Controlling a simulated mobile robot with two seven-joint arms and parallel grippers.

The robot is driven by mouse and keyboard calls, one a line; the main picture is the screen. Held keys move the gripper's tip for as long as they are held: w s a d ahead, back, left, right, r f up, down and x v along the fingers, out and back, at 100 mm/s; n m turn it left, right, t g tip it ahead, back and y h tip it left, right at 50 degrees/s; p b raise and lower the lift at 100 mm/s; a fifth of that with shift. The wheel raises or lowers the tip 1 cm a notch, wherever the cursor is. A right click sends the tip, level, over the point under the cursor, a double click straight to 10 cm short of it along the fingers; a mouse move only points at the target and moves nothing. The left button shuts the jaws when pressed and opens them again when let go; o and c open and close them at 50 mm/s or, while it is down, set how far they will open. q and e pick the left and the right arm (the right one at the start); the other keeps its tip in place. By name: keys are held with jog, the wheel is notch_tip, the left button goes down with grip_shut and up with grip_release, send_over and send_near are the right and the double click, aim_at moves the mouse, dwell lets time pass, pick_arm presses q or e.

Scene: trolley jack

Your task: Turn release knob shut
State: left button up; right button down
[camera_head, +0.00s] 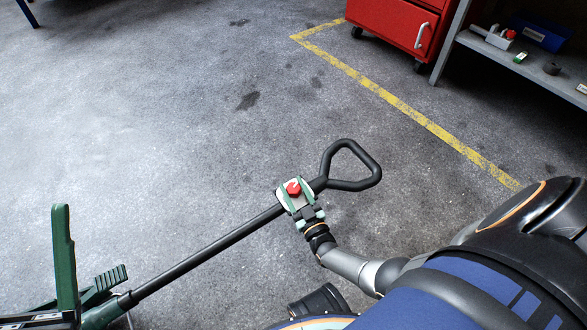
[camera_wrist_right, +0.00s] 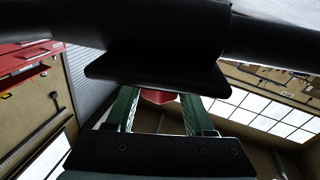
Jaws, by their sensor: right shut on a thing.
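The trolley jack's long black handle (camera_head: 215,247) slants up to the right from the green jack body (camera_head: 65,265). It ends in a black loop grip (camera_head: 350,185). The red release knob (camera_head: 293,188) sits on a pale plate just below the loop. My right gripper (camera_head: 294,192) reaches it from the lower right, its green fingers on either side of the knob, shut on it. In the right wrist view the red knob (camera_wrist_right: 158,96) shows between the green fingers, partly hidden by a dark part of the handle. My left gripper is not in view.
A red wheeled cabinet (camera_head: 395,22) stands at the top right beside a grey shelf (camera_head: 505,52) with small items. A yellow floor line (camera_head: 400,105) runs in front of them. The grey floor (camera_head: 160,120) left of the handle is clear.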

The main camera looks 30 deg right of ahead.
jog(key=shift+c, duration=1.4)
grip_release()
